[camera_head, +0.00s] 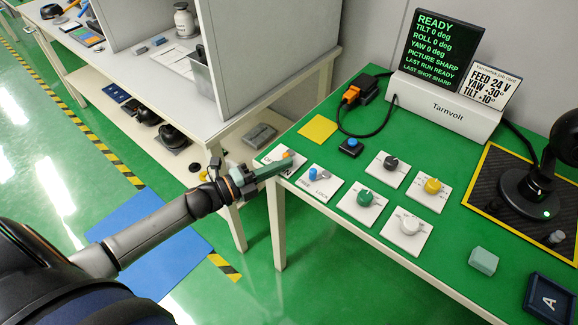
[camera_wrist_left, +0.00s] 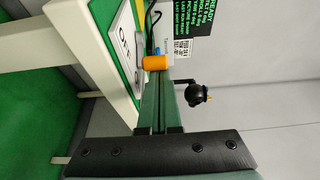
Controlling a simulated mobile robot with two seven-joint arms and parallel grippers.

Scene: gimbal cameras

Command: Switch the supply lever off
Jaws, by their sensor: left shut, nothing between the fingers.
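A lever with an orange knob (camera_head: 288,154) stands on a white plate (camera_head: 268,155) at the left front corner of the green bench. In the left wrist view the orange knob (camera_wrist_left: 155,62) shows just at the fingertips, beside the lettered plate (camera_wrist_left: 126,40); the lettering is only partly readable. My left gripper (camera_head: 284,163) is shut and empty, its green fingers at the knob; in the left wrist view the fingers (camera_wrist_left: 160,85) lie together. I cannot tell whether they touch the knob. The lever's shaft is mostly hidden. My right gripper is not in view.
Near it are a blue-knobbed lever (camera_head: 312,173) and several dials, including a green one (camera_head: 365,196). A black screen (camera_head: 435,42) reads READY on the Tarnvolt box (camera_head: 445,107). A camera-like device (camera_head: 530,190) stands right. A white bench (camera_head: 215,110) lies left.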

